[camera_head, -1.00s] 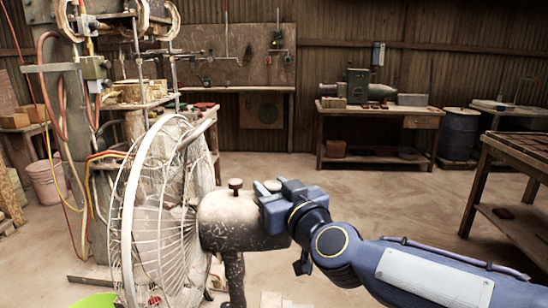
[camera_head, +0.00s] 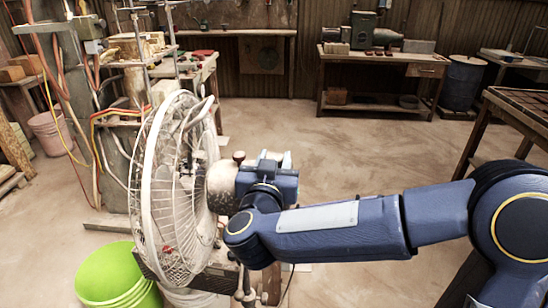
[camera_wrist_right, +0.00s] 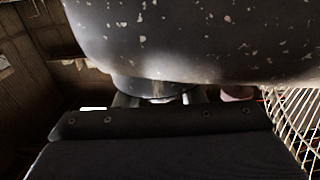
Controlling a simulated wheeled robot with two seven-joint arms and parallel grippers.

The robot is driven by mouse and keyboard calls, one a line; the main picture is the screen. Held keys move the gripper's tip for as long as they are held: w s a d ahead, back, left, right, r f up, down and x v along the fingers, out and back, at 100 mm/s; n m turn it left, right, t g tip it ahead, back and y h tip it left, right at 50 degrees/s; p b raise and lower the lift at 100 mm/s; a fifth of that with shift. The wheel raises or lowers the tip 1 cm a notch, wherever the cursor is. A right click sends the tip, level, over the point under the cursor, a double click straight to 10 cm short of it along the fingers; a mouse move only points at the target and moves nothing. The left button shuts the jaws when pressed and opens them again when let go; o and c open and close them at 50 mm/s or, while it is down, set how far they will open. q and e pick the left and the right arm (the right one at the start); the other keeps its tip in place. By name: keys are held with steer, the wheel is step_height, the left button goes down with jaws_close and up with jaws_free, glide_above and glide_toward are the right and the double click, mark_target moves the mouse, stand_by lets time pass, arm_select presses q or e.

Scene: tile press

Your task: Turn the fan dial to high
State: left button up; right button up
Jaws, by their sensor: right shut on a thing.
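The white wire-caged fan (camera_head: 172,200) stands at the left centre of the head view, with its worn motor housing (camera_head: 219,188) behind the cage. A small brown knob (camera_head: 239,156) sits on top of the housing. My right gripper (camera_head: 276,160) is at the rear end of the housing, which it partly hides. In the right wrist view, the speckled housing (camera_wrist_right: 200,35) fills the top. Below it, a dark round dial (camera_wrist_right: 152,86) sits between my fingers, which are shut on it. Its markings and setting cannot be read. My left gripper is not in view.
A bright green bucket (camera_head: 118,278) stands at the fan's lower left. A press with hoses (camera_head: 85,110) rises behind it. A workbench (camera_head: 385,62) and a blue drum (camera_head: 462,82) stand at the back, a table (camera_head: 515,105) at right. The middle floor is clear.

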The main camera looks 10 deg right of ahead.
steer(key=shift+f, duration=0.1)
stand_by(0.3)
steer(key=o, duration=1)
steer(key=v, duration=0.8)
